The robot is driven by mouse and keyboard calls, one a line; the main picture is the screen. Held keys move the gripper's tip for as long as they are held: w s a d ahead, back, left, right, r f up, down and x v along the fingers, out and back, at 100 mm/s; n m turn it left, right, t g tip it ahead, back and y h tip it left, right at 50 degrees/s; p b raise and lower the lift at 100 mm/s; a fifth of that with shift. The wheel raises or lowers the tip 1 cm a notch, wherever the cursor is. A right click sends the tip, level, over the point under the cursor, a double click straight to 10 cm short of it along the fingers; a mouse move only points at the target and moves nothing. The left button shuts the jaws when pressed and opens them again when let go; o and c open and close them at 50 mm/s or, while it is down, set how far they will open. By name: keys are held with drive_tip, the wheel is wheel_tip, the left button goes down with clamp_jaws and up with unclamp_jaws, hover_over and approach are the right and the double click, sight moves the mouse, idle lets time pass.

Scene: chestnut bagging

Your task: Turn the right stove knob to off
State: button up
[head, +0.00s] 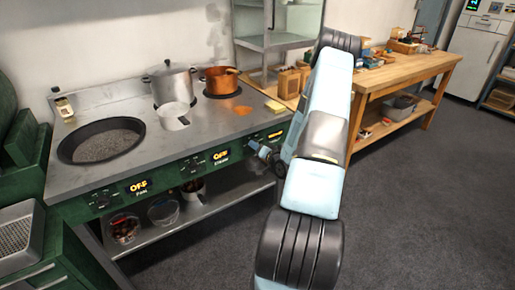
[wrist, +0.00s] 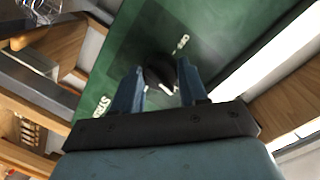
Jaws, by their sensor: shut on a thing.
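The stove's green front panel (head: 170,180) carries several dark knobs and lit displays. The left display (head: 139,186) and the middle display (head: 221,155) both read OFF. The right display (head: 276,134) is lit, but its text is too small to read. My gripper (head: 262,151) is at the right end of the panel. In the wrist view its two blue fingers (wrist: 161,78) stand on either side of a black round knob (wrist: 160,68) and are shut on it. A white mark shows on the knob's near side. In the head view the right knob is hidden behind my gripper.
Jars (head: 164,211) stand on the shelf below. A wooden workbench (head: 420,66) is behind my arm. The floor is clear.

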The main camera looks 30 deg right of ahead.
drive_tip(key=n, duration=0.6)
drive_tip(key=n+h, duration=0.1)
drive_tip(key=n, duration=0.5)
drive_tip(key=n+t+h, duration=0.1)
drive_tip(key=n, duration=0.5)
drive_tip(key=shift+f, duration=0.3)
drive_tip(key=shift+n, duration=0.3)
drive_tip(key=o, duration=1.1)
drive_tip(key=shift+c, duration=0.2)
drive_tip(key=shift+d, duration=0.1)
drive_tip(key=s+a, duration=0.1)
drive_tip(key=s, duration=1.2)
drive_tip(key=shift+s+a, duration=0.3)
drive_tip(key=shift+a, duration=0.1)
